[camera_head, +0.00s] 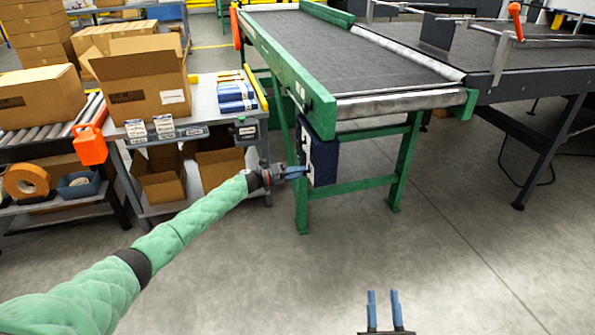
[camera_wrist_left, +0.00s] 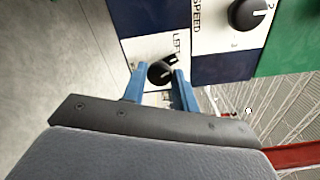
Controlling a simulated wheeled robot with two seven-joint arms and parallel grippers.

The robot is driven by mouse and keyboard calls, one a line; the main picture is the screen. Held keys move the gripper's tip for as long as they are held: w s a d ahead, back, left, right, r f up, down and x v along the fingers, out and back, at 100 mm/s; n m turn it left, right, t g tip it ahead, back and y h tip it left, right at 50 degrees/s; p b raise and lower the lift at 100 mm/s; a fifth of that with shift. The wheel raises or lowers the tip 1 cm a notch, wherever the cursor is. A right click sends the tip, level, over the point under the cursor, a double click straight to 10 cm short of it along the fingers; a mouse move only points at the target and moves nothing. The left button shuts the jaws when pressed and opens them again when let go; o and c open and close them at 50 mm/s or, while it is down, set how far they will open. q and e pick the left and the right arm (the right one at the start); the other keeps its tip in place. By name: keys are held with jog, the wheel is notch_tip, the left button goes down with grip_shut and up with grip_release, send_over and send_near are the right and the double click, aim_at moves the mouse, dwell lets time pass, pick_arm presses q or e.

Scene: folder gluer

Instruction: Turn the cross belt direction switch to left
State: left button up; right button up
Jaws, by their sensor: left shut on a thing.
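The cross belt direction switch is a small black knob (camera_wrist_left: 160,72) on a white plate marked "LEFT" in the left wrist view. My left gripper (camera_wrist_left: 160,83) has its blue fingers on both sides of the knob, shut on it. In the head view my left gripper (camera_head: 294,173) reaches the dark blue control box (camera_head: 323,162) on the green belt frame. The knob itself is hidden there. My right gripper (camera_head: 384,296) is open and empty, low over the floor at the bottom.
A larger black speed knob (camera_wrist_left: 250,14) sits beside the switch plate. The cross belt (camera_head: 345,45) runs above the box on green legs. A grey bench (camera_head: 205,105) with cartons stands to the left. The floor around my right gripper is clear.

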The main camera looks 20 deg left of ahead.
pick_arm(q)
jog(key=n+p, duration=0.2)
jog(key=n, duration=0.2)
jog(key=shift+w+a+n+p, duration=0.1)
jog(key=shift+a+n+p, duration=0.05)
jog(key=shift+n+p, duration=0.15)
pick_arm(e)
jog(key=s+f+g, duration=0.2)
jog(key=f+g, duration=0.1)
jog(key=f, duration=0.7)
jog(key=s+f+g+h, duration=0.1)
jog(key=f+g, duration=0.3)
jog(key=f, duration=0.7)
jog(key=s+f+g+h, duration=0.1)
jog(key=s+f+g, duration=0.2)
jog(key=f, duration=0.7)
jog(key=shift+s+a+f+g, duration=0.2)
jog(key=shift+s+g, duration=0.2)
jog(key=shift+g, duration=0.2)
pick_arm(q)
jog(key=o, duration=0.9)
jog(key=shift+o, duration=0.2)
jog(key=v, duration=0.7)
jog(key=shift+s+a, duration=0.25)
jog(key=shift+a, duration=0.05)
pick_arm(e)
jog(key=shift+s+f+g, duration=0.3)
jog(key=shift+s+f, duration=0.3)
jog(key=shift+f, duration=0.1)
